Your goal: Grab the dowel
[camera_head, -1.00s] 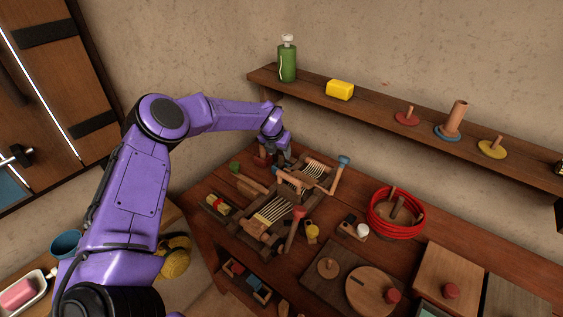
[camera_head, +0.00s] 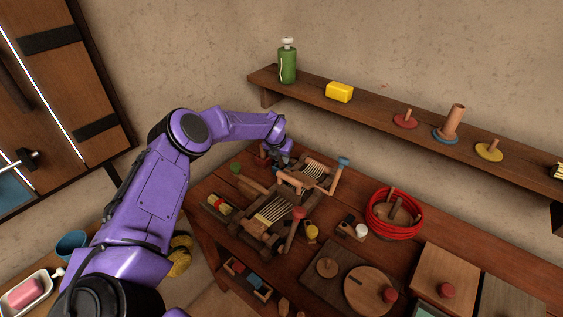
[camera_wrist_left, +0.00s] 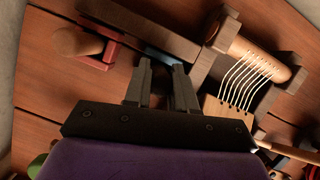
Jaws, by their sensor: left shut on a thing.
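My left gripper (camera_head: 285,159) is at the back of the workbench, beside the small wooden loom-like frame (camera_head: 265,236) with pale strings. In the left wrist view the two fingers of this gripper (camera_wrist_left: 161,88) point down at the bench with a narrow gap between them. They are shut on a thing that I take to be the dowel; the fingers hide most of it. A bluish piece (camera_wrist_left: 165,61) shows just past the fingertips. A tan roller with strings (camera_wrist_left: 250,55) lies to the right, apart from the fingers. My right gripper is not in view.
A red block with a wooden knob (camera_wrist_left: 90,45) stands left of the fingers. A blue-topped crank (camera_head: 343,161) and a red coil (camera_head: 394,222) are to the right. A wall shelf (camera_head: 380,122) runs behind the bench, bearing a green bottle (camera_head: 287,64) and a yellow block (camera_head: 339,92).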

